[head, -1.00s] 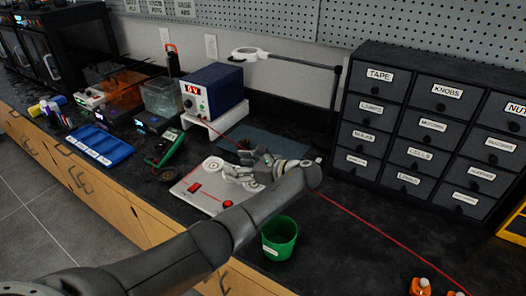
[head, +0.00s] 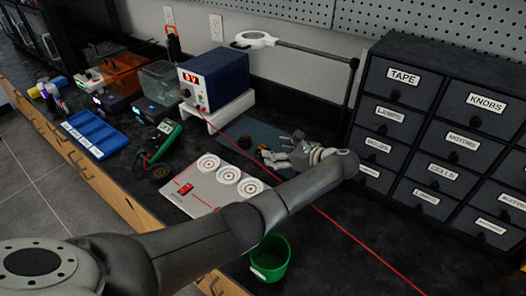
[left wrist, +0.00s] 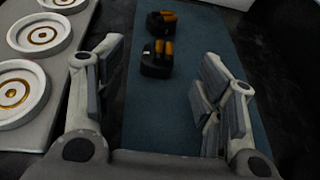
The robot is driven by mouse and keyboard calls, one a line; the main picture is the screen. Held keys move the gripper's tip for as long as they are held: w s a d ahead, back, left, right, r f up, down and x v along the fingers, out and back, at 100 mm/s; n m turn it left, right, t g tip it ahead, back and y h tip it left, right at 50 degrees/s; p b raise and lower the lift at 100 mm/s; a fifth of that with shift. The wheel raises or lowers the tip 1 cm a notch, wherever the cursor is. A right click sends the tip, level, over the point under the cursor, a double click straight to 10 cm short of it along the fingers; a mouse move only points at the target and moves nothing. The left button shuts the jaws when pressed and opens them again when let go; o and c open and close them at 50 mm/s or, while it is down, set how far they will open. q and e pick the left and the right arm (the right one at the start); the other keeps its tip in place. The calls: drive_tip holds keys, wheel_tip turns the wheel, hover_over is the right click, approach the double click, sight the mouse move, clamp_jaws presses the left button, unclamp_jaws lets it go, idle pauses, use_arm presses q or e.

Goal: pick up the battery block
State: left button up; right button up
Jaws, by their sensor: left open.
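Two small black blocks with orange cylinders on top sit on the blue mat (left wrist: 191,38) in the left wrist view. The nearer block (left wrist: 156,66) lies between my open fingers, toward their tips; the farther block (left wrist: 154,25) is just beyond it. I take these to be battery blocks, but no label is readable. My left gripper (left wrist: 160,60) is open and empty, with its fingers either side of the nearer block's line. My right gripper is not in view.
A white board (head: 205,197) with round discs and a red switch lies left of the mat. A blue power supply (head: 222,75) stands behind. Labelled drawers (head: 405,120) are close on the right. A red wire (head: 345,230) and green cup (head: 270,258) are in front.

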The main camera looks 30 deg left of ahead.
use_arm(q)
drive_tip(key=shift+w+a+f, duration=0.1)
drive_tip(key=shift+a+f, duration=0.1)
drive_tip(key=shift+a, duration=0.1)
drive_tip(key=shift+w+a+f, duration=0.15)
drive_tip(key=shift+a, duration=0.15)
drive_tip(key=x, duration=0.4)
drive_tip(key=shift+a+f, duration=0.15)
drive_tip(key=shift+a, duration=0.05)
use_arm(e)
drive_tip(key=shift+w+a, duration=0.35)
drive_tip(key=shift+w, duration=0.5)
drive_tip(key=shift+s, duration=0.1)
use_arm(q)
drive_tip(key=c, duration=1.1)
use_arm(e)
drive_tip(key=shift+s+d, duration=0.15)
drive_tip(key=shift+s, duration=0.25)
